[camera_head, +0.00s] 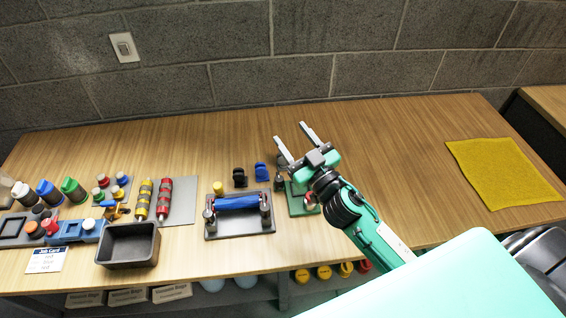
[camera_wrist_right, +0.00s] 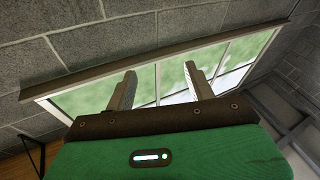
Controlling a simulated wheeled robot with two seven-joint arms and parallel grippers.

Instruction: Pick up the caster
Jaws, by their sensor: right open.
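No thing here is clearly a caster. A small black piece (camera_head: 239,177) and a small blue piece (camera_head: 262,172) stand side by side behind the dark tray and could be casters, but they are too small to tell. My right gripper (camera_head: 291,133) is open and empty above the table, to the right of both pieces. In the right wrist view its two fingers (camera_wrist_right: 160,75) are apart, with only a window and wall beyond. The gripper and arm partly hide a green stand (camera_head: 297,206) and small dark parts by it. My left gripper is not in view.
A dark tray (camera_head: 240,232) holds a blue roller (camera_head: 238,202). An empty dark bin (camera_head: 129,264), red and yellow cylinders and several coloured bottles are at the left. A yellow cloth (camera_head: 503,171) lies at the right. The table's back middle is clear, with a wall behind.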

